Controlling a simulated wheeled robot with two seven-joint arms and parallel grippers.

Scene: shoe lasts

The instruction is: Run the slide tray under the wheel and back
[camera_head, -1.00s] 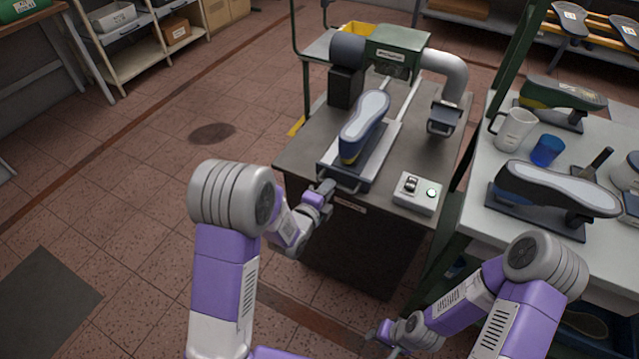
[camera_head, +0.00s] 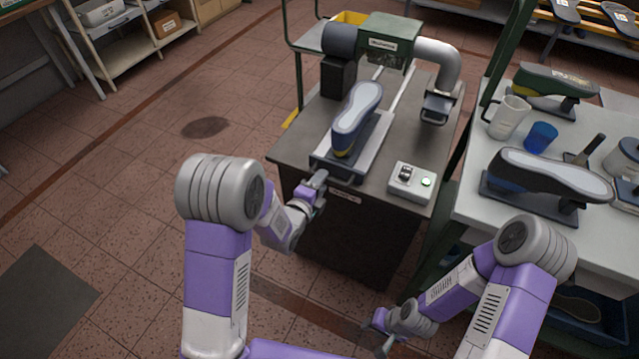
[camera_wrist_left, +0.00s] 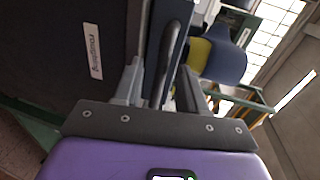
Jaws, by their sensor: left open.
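The slide tray (camera_head: 367,158) lies on rails on the machine bench, near its front edge. It carries a blue shoe last with a pale grey sole facing up (camera_head: 357,112). The green machine head (camera_head: 389,42) stands over the rails behind it; the wheel itself I cannot make out. My left gripper (camera_head: 318,184) is at the tray's front. In the left wrist view, the dark bar handle (camera_wrist_left: 170,55) runs between the open fingers (camera_wrist_left: 158,85); contact is unclear. My right gripper (camera_head: 377,333) hangs low, away from the bench, with fingers apart and empty.
A control box (camera_head: 411,182) with a switch and a lit green button sits right of the tray.

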